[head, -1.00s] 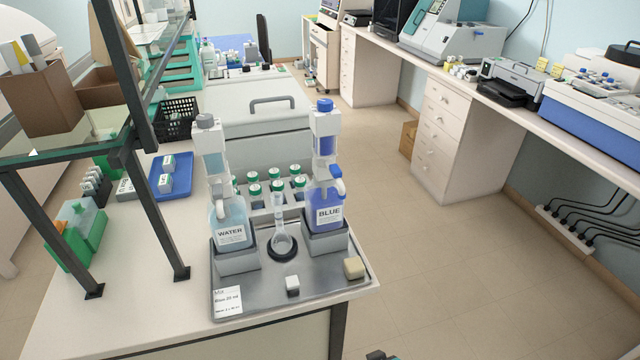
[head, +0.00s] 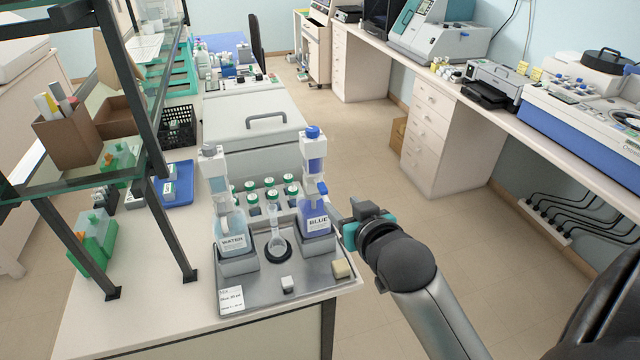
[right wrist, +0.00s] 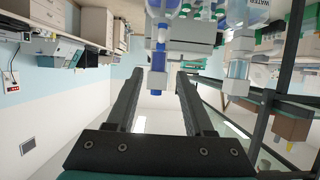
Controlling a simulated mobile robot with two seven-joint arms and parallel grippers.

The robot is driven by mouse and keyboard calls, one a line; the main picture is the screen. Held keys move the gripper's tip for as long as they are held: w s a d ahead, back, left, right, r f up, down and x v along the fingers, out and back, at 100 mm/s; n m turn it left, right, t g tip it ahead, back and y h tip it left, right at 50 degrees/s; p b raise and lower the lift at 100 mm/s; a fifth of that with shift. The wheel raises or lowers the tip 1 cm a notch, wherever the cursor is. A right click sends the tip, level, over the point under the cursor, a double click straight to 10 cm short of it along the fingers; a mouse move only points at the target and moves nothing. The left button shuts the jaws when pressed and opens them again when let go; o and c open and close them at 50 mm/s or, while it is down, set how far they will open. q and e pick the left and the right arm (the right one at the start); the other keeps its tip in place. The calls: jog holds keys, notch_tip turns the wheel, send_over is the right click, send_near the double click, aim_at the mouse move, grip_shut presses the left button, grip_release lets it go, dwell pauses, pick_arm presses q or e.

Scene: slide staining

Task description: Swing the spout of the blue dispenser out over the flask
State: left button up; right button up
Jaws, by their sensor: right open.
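The blue dispenser stands at the back right of the metal tray (head: 255,295): a bottle labelled BLUE (head: 317,222) with a white pump head and blue cap (head: 313,132). Its small spout (head: 323,187) with a blue top is on the right side, facing away from the flask. The clear flask (head: 275,240) stands upright in a black ring between the two bottles. My right gripper (head: 337,207) is just right of the blue bottle, open. In the right wrist view, the dispenser's blue cap (right wrist: 158,82) shows between and beyond the fingers, contact unclear. My left gripper is not in view.
The bottle labelled WATER (head: 231,238) stands left of the flask. Green-capped vials (head: 270,185) sit behind. A cream block (head: 341,269) and a small white block (head: 287,284) lie on the tray's front. A glass shelf (head: 80,178) rises on the left. Open floor lies right.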

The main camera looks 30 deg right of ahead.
aim_at(323, 187)
jog(key=x, duration=1.4)
jog(key=shift+c, duration=0.4)
grip_shut()
dwell(0.9)
